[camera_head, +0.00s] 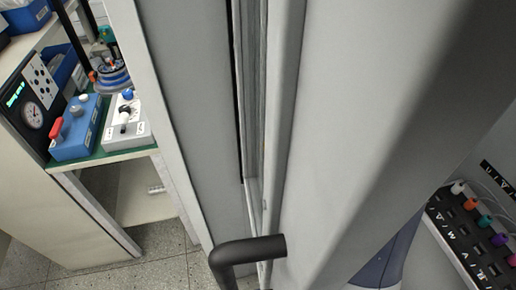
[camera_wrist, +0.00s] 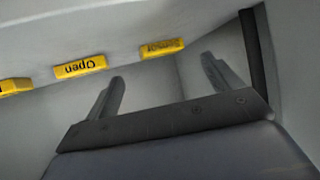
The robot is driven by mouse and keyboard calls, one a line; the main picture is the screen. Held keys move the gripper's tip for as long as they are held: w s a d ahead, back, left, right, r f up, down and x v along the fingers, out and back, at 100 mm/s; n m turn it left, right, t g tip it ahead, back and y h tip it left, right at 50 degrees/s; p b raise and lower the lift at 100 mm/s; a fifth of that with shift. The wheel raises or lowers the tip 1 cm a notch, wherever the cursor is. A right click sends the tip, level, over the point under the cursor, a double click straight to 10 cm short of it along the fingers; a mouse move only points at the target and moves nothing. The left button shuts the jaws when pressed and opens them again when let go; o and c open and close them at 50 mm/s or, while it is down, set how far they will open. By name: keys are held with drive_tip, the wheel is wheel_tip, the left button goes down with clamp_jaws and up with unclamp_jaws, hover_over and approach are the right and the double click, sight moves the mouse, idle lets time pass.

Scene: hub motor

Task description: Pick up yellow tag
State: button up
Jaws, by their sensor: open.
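Three yellow tags show in the wrist view on a light grey surface. One tag (camera_wrist: 80,66) reads "Open" upside down, and another tag (camera_wrist: 162,48) has text too blurred to read for certain. A third tag (camera_wrist: 14,86) is cut off by the left edge. My gripper (camera_wrist: 162,68) is open, with nothing between its two dark fingers. No yellow tag can be made out in the head view.
A tall grey panel (camera_head: 355,100) fills the middle of the head view, with a dark bent bar (camera_head: 250,250) at its foot. A green-topped bench (camera_head: 100,156) with a blue box (camera_head: 76,130) stands left. A black connector panel (camera_head: 470,235) is at right.

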drive_tip(key=shift+s+f+x, duration=0.1)
drive_tip(key=shift+x, duration=1.05)
drive_tip(key=shift+s+f+x, duration=0.1)
drive_tip(key=shift+x, duration=1)
drive_tip(key=shift+a, duration=0.1)
drive_tip(key=shift+c, duration=0.4)
drive_tip(key=c, duration=1)
drive_tip(key=shift+o, duration=0.2)
